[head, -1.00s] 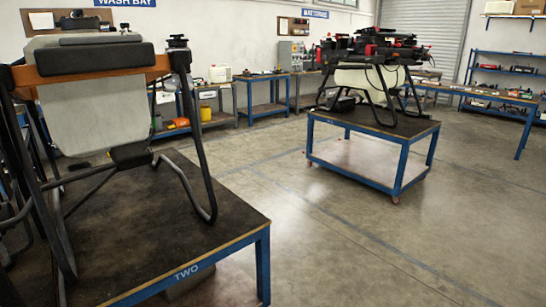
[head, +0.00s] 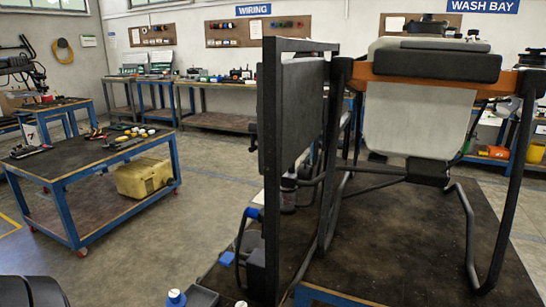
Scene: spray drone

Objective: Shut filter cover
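A spray drone stands on a dark-topped table (head: 420,245) at the right. It has a pale translucent tank (head: 415,120), an orange crossbar (head: 378,71), a black front block (head: 437,62) and dark tubular legs. A tall dark frame with a flat black panel (head: 292,110) stands upright at the drone's left side. I cannot make out a filter cover, or whether one is open or shut. Neither of my grippers can be seen.
A blue-framed table (head: 63,180) with tools stands at the left, a yellow case (head: 143,177) on its lower shelf. A blue-capped bottle (head: 176,298) is at the bottom edge. Benches line the back wall. Open floor lies between the left table and the drone's table.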

